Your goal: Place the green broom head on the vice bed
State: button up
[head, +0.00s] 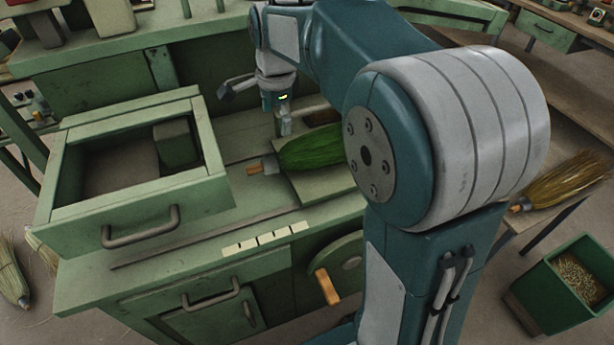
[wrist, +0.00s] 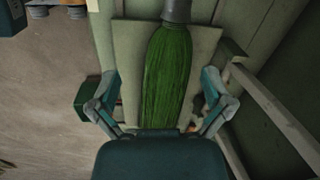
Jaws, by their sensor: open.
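The green broom head (head: 312,148) lies on its side on a flat pale green plate (head: 318,186), which looks like the vice bed. Its grey collar and short wooden stub point left in the head view. In the wrist view the broom head (wrist: 168,78) lies lengthwise over the plate (wrist: 207,45), collar at the top. My gripper (head: 283,122) is above the broom head, its fingers spread. In the wrist view my gripper (wrist: 162,108) has one finger on each side of the bristles, with gaps visible. My arm hides the broom's right end in the head view.
A raised green drawer-like box (head: 140,205) stands left on the green bench. Wooden handle (head: 328,287) sticks out at the bench front. A straw broom (head: 570,180) lies on a bench at right, above a green bin (head: 565,285). Another straw broom (head: 10,275) is at left.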

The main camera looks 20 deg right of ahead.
jog(key=s+n+t, duration=0.4)
jog(key=s+n, duration=1.2)
jog(key=s, duration=0.7)
jog(key=shift+s+a+f+t, duration=0.2)
jog(key=shift+t, duration=0.1)
jog(key=shift+d, duration=0.15)
